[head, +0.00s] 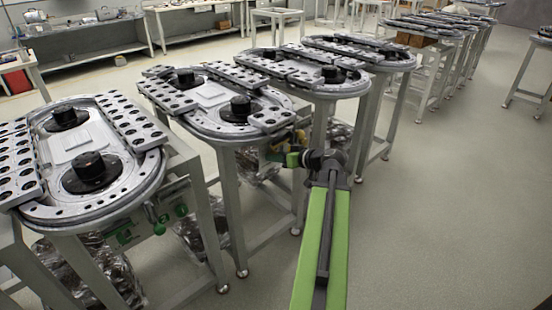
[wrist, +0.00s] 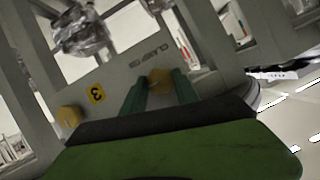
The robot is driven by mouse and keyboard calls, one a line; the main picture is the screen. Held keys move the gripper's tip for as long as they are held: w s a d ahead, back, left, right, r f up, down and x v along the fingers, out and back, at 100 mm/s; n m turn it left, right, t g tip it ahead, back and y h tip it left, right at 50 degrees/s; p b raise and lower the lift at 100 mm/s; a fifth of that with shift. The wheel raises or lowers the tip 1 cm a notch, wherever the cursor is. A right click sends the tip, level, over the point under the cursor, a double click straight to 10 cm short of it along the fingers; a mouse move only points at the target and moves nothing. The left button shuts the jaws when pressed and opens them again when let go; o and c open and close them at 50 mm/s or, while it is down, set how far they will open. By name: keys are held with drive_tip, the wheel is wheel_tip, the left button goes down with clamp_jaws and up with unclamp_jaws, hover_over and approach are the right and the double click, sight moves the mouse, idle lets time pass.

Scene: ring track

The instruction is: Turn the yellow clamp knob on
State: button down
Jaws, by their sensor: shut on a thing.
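The yellow clamp knob (wrist: 159,77) is on a grey panel in the wrist view. My gripper (wrist: 160,88) has its two green fingers on either side of this knob and is shut on it. The fingers and the dark and green gripper body hide part of the knob and panel. A second yellow knob (wrist: 68,117) sits on the same panel to the left, apart from the fingers. In the head view my gripper (head: 293,158) is at the front right side of the second ring track table (head: 232,128), below its top; the held knob is hard to make out there.
A nearer ring track table (head: 92,200) stands at left and another one (head: 318,88) behind. Their legs flank my arm's left side. The grey floor (head: 440,190) at right is largely clear.

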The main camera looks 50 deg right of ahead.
drive_tip(key=shift+w+d+f+m+t+y+b, duration=0.1)
drive_tip(key=shift+m+t+y+b, duration=0.7)
drive_tip(key=shift+m+b, duration=1.3)
drive_tip(key=shift+s+d+f+m+t+y+b, duration=0.15)
drive_tip(key=shift+m+t+y+b, duration=0.6)
drive_tip(key=shift+m+b, duration=1.35)
drive_tip(key=shift+w+d+f+m+t+y+b, duration=0.15)
drive_tip(key=shift+m+t+y+b, duration=0.65)
drive_tip(key=shift+m+b, duration=1.3)
drive_tip(key=shift+a+r+m+p, duration=0.1)
drive_tip(key=shift+m+p, duration=0.4)
drive_tip(key=shift+m, duration=0.3)
drive_tip(key=c, duration=1)
unclamp_jaws()
drive_tip(key=shift+o, duration=0.3)
